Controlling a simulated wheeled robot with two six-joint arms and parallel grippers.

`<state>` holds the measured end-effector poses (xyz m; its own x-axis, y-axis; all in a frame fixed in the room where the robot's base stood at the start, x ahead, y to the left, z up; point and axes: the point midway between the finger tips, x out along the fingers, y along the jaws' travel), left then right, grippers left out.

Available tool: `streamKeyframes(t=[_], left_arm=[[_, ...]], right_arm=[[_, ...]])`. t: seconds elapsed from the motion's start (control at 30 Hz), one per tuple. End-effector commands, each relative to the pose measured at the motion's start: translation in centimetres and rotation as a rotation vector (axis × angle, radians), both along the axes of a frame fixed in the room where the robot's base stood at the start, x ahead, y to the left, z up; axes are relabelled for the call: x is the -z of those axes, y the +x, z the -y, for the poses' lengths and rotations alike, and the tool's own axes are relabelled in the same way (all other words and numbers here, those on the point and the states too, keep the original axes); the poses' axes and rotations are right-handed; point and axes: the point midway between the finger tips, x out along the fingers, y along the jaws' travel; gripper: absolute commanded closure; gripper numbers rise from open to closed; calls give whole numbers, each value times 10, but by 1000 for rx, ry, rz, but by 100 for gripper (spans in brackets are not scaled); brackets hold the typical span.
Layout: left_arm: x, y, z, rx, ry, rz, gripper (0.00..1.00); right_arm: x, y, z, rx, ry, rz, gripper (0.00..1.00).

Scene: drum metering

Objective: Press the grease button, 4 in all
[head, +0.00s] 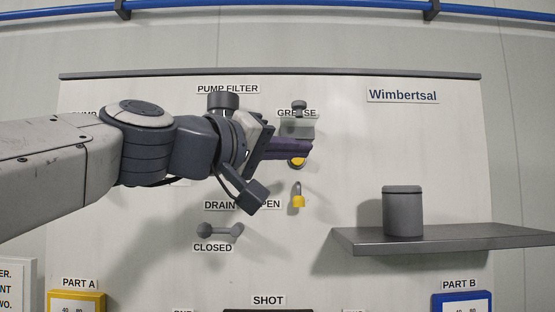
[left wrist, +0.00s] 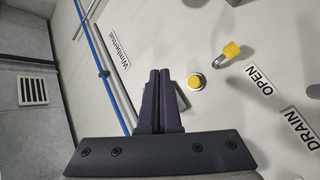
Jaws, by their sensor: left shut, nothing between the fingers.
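The grease button (head: 298,163) is a round yellow cap on the white panel, under a grey fitting (head: 299,128) with the GREASE label (head: 297,113). My left gripper (head: 311,149) is shut and empty, and its purple fingers cover the upper part of the button in the head view. In the left wrist view the button (left wrist: 195,82) shows whole, just right of the shut fingertips (left wrist: 159,72). I cannot tell how far the tips stand off the panel. My right gripper is not in view.
A yellow-tipped part (head: 299,201) sticks out below the button; it also shows in the left wrist view (left wrist: 231,50). The drain handle (head: 220,230) is lower left. A grey shelf (head: 450,238) with a grey canister (head: 403,212) juts out at right.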

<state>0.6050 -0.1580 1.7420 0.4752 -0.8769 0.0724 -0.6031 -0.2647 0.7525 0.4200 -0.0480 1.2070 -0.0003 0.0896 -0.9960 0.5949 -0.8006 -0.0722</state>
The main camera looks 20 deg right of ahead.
Motion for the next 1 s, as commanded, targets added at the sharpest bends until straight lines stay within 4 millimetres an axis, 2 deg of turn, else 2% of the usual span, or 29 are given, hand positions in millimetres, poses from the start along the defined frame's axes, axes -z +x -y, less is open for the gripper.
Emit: streamKeyframes(t=[0.17,0.5,0.6,0.8,1.0], left_arm=[[0,14,5,0,2,-3,100],[-1,60,19,0,2,-3,100],[0,70,22,2,1,-2,100],[0,81,26,3,1,0,100],[1,83,26,4,2,-1,100]], right_arm=[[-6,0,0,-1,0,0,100],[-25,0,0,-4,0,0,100],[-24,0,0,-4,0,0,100],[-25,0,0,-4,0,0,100],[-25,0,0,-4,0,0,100]])
